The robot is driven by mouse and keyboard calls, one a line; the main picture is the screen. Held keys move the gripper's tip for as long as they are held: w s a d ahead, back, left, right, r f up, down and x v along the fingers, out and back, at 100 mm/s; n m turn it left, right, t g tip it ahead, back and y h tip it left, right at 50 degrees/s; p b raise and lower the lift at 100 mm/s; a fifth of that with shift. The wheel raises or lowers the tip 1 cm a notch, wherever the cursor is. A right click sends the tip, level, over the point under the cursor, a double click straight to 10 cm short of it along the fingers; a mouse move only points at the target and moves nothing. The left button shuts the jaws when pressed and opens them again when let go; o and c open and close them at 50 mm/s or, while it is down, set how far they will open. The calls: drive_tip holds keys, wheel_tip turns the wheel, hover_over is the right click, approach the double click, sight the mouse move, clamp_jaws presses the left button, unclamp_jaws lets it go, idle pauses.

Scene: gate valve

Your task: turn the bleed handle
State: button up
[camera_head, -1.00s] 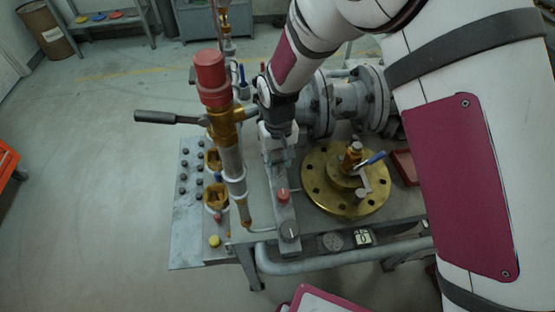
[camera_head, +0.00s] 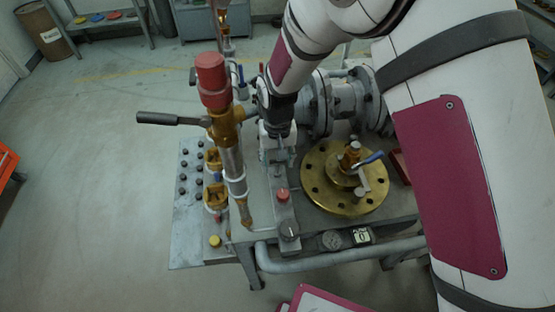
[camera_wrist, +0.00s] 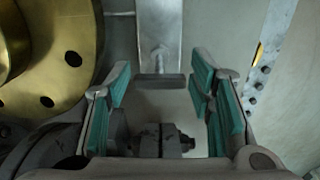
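My gripper (camera_head: 277,152) points down over the bench, left of a round brass flange (camera_head: 318,194). In the wrist view my gripper (camera_wrist: 165,95) is open, its teal-padded fingers wide apart. A short grey stem with a dark crosspiece (camera_wrist: 160,80) shows between the fingers; I cannot tell if this is the bleed handle, and no contact is visible. A small blue-handled lever (camera_head: 370,159) sits on the brass fitting above the flange. A longer black-handled lever (camera_head: 160,118) sticks out left from the red-capped brass valve column (camera_head: 212,80).
A gauge (camera_head: 331,240) is at the bench's front edge. Grey flanged piping (camera_head: 345,98) stands behind. The brass flange (camera_wrist: 50,50) fills the wrist view's left. Floor at left is clear.

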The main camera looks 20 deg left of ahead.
drive_tip(key=shift+r, duration=0.1)
wheel_tip(320, 180, up, 12)
idle(0.7)
idle(0.3)
